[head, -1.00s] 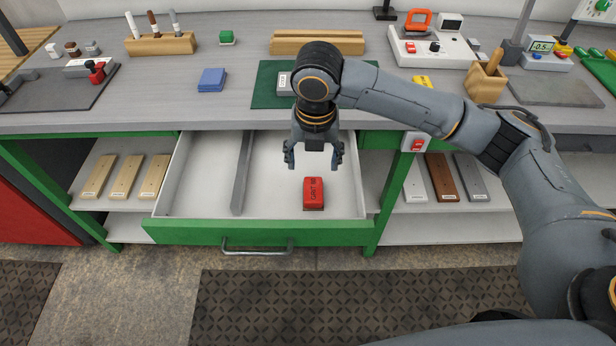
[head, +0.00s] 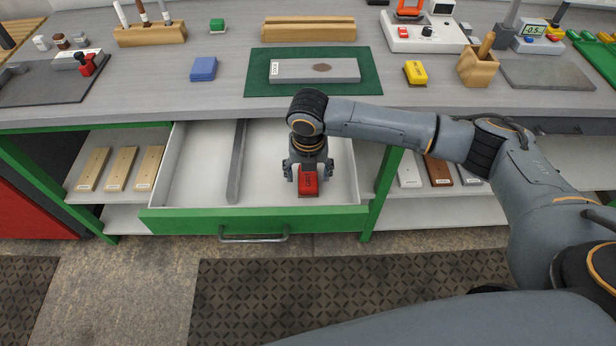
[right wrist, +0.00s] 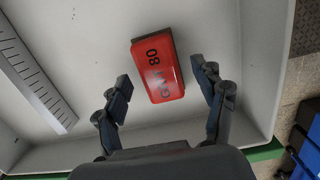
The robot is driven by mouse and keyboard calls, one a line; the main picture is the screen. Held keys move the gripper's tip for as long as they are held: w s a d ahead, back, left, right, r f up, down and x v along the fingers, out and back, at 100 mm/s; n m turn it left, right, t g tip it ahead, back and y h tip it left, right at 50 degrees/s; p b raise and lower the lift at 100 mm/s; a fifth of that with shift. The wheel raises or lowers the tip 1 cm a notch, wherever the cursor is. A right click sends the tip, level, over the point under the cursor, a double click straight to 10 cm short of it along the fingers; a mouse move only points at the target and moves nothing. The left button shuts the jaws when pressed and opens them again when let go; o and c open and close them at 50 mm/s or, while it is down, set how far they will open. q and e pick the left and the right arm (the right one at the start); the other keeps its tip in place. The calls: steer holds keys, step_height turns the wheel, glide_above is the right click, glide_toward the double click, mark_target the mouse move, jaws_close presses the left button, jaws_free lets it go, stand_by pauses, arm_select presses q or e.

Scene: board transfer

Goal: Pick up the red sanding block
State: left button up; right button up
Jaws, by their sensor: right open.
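The red sanding block (head: 308,181) lies on the floor of the open drawer (head: 200,221), right of the grey divider. In the right wrist view the block (right wrist: 158,68) shows dark lettering with "80" and lies between and slightly ahead of my fingertips. My right gripper (head: 307,172) is open, low inside the drawer at the block. In the right wrist view its fingers (right wrist: 163,74) stand apart on either side of the block, with gaps on both sides. My left gripper is not in view.
A grey divider (head: 236,165) runs along the drawer to the left. The drawer's front wall and handle (head: 254,237) are close to the block. Above, the bench holds a green mat (head: 257,83) with a grey board (head: 310,71), a blue block (head: 204,69) and a yellow block (head: 415,73).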

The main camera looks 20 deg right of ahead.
steer(key=shift+f, duration=0.6)
steer(key=c, duration=1.3)
steer(key=shift+o, duration=0.2)
steer(key=shift+r, duration=0.1)
steer(key=shift+w+r, duration=0.1)
steer(key=shift+r, duration=0.4)
steer(key=r, duration=0.2)
steer(key=shift+s+r, duration=0.25)
steer(key=shift+r, duration=0.05)
steer(key=s+r, duration=0.9)
steer(key=s, duration=0.4)
steer(key=shift+s+a+r+b, duration=0.15)
steer(key=shift+s+a+b, duration=0.15)
steer(key=shift+a+b, duration=0.15)
